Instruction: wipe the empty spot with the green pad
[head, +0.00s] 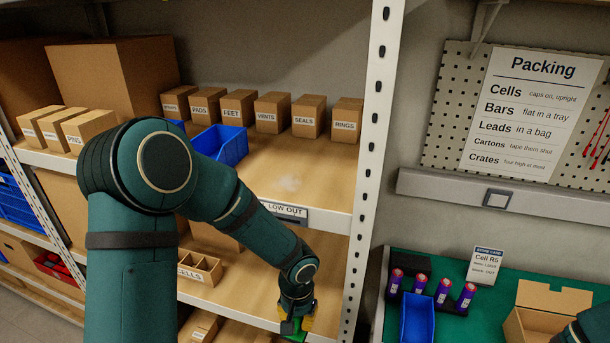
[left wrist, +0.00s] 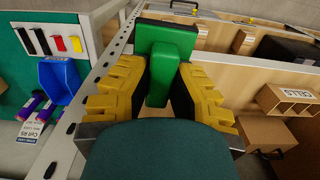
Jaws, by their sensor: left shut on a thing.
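My left gripper (head: 297,312) hangs low in front of the shelf rack, beside the upright post. Its yellow fingers are shut on the green pad (head: 290,328), whose lower part shows below them. In the left wrist view the fingers (left wrist: 158,90) close on the pad's green handle (left wrist: 162,78), with a broader green block and dark edge beyond it. The empty spot (head: 290,184) is a bare stretch of the wooden shelf with a pale, dusty smudge, above a label reading "LOW OUT". The pad is below and apart from it. My right gripper is out of view.
A blue bin (head: 222,145) stands left of the spot, and a row of cartons (head: 272,112) stands behind it. The white post (head: 371,150) bounds the shelf on the right. A green bench with purple cells (head: 443,292) and a blue tray (head: 417,318) lies right.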

